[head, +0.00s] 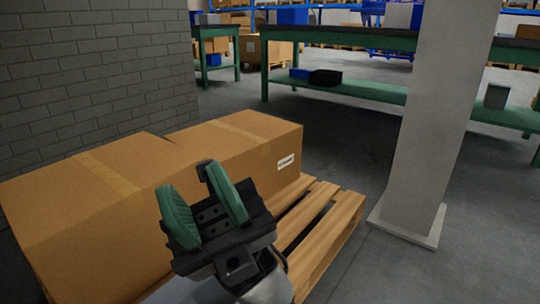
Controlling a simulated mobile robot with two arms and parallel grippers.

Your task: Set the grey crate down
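My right gripper (190,180) is in the lower middle of the head view. Its two green-padded fingers stand apart with nothing between them, so it is open and empty. It shows in front of large brown cardboard boxes (252,142); I cannot tell if it touches them. My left gripper is not in view. No grey crate shows near my gripper. A small grey box (496,96) stands on the lower shelf of a green bench at the far right; I cannot tell whether it is the crate.
The cardboard boxes sit on a wooden pallet (335,225) beside a grey brick wall (90,80). A pale pillar (425,120) with a base plate stands right of the pallet. Green benches (385,92) are behind. Grey floor between pallet, pillar and benches is clear.

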